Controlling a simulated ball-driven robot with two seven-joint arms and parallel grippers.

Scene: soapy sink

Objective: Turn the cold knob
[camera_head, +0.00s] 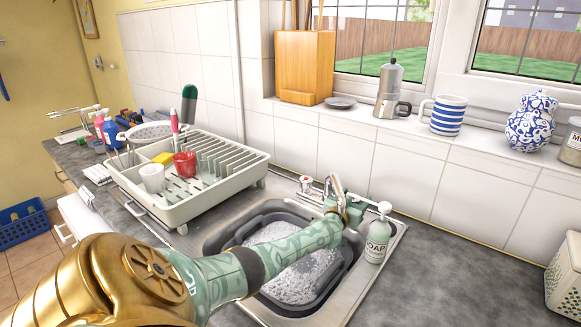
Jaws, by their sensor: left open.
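My left arm crosses the sink (213,243) from the lower left. Its green gripper (345,198) is open at the back rim, over the tap area. A tap knob (306,184) with a small reddish mark shows on the back rim, just left of the gripper and apart from it. The gripper covers most of the tap. I cannot make out the cold knob; that part of the rim is hidden behind the gripper. Whether the fingers touch anything is too small to tell. My right gripper is not in view.
A soap bottle (378,238) stands close to the right of my gripper. Suds and a grey tub (335,284) fill the sink. A dish rack (179,212) with cups stands at left. The right counter (450,270) is mostly clear. A moka pot (390,92) is on the sill.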

